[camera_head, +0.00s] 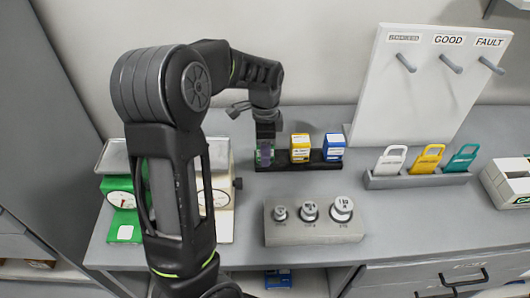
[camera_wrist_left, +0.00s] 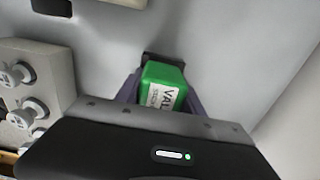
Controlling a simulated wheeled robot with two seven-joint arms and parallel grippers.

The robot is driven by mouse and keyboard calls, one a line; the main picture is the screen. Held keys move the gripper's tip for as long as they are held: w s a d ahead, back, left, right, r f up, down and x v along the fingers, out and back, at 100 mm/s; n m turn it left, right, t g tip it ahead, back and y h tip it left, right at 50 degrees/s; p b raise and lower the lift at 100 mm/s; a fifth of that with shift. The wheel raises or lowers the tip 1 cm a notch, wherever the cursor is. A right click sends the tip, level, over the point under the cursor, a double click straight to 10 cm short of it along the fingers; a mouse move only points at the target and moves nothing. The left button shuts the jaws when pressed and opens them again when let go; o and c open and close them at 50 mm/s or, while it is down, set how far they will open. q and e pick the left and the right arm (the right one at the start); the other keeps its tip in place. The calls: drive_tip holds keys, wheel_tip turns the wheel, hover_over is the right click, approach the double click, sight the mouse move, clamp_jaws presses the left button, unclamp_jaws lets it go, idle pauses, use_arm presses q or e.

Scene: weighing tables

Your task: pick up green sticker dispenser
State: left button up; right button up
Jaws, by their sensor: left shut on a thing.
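The green sticker dispenser (camera_wrist_left: 163,88) shows in the left wrist view, with a white label on its side. My left gripper (camera_wrist_left: 160,98) is shut on it, with purple-grey finger pads on both sides. In the head view the left gripper (camera_head: 265,153) is at the left end of the dark dispenser rack (camera_head: 313,165). Only slivers of the green dispenser (camera_head: 272,157) show there behind the fingers. I cannot tell whether it is clear of the rack. My right gripper is not in view.
A yellow dispenser (camera_head: 300,148) and a blue dispenser (camera_head: 333,147) stand to the right on the rack. A weight block (camera_head: 314,232) is in front. Scales (camera_head: 122,205) stand left, partly behind my arm. A tag holder (camera_head: 416,179) and peg board (camera_head: 425,85) are right.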

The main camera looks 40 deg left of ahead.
use_arm(q)
clamp_jaws()
wheel_tip(320, 180, up, 10)
drive_tip(key=shift+b, duration=0.7)
